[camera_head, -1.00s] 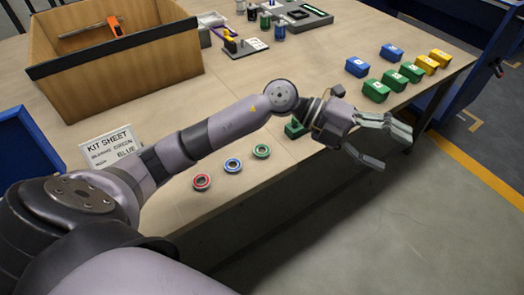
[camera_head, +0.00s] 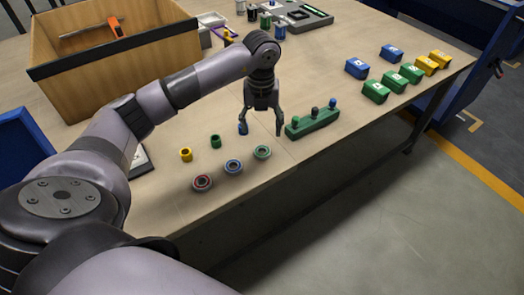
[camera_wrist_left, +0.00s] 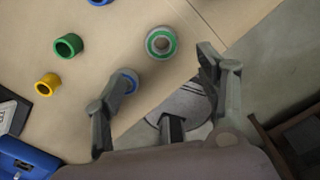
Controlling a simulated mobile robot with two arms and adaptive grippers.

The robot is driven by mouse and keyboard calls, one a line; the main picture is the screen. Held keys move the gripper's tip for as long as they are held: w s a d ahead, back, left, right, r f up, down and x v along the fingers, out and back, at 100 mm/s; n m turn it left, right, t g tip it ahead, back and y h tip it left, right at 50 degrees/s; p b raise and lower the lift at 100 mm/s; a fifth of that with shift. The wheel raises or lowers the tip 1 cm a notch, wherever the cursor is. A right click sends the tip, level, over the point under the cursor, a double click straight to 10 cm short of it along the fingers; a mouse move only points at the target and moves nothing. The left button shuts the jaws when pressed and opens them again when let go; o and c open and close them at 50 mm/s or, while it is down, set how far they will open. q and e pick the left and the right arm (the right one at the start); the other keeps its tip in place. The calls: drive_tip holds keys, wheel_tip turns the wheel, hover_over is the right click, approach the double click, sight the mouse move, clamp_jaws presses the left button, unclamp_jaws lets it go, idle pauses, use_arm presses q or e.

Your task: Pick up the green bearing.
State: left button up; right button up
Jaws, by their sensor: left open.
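The green bearing (camera_head: 262,152), a grey ring with a green band, lies flat on the table near its front edge. In the left wrist view it (camera_wrist_left: 160,43) shows whole, apart from both fingers. My left gripper (camera_head: 262,122) points down, open and empty, slightly behind the bearing in the head view. In the left wrist view its spread fingertips (camera_wrist_left: 152,80) stand either side of a gap below the bearing. The blue bearing (camera_head: 233,167) lies to its left; the left finger partly hides it in the wrist view (camera_wrist_left: 129,80). My right gripper does not show.
A red bearing (camera_head: 202,183) lies further left. Yellow (camera_head: 186,154), green (camera_head: 216,141) and blue (camera_head: 243,128) bushings stand behind. A green block with pegs (camera_head: 313,123) is to the right.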

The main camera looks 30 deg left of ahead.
sight(262, 154)
use_arm(q)
wheel_tip(262, 154, down, 9)
drive_tip(key=shift+d+f+p, duration=0.1)
drive_tip(key=shift+f+p, duration=0.1)
drive_tip(key=shift+p, duration=0.35)
drive_tip(key=c, duration=1.3)
drive_tip(key=shift+r, duration=0.1)
wheel_tip(262, 154, up, 20)
drive_tip(key=shift+f+b, duration=0.1)
drive_tip(key=shift+b, duration=0.35)
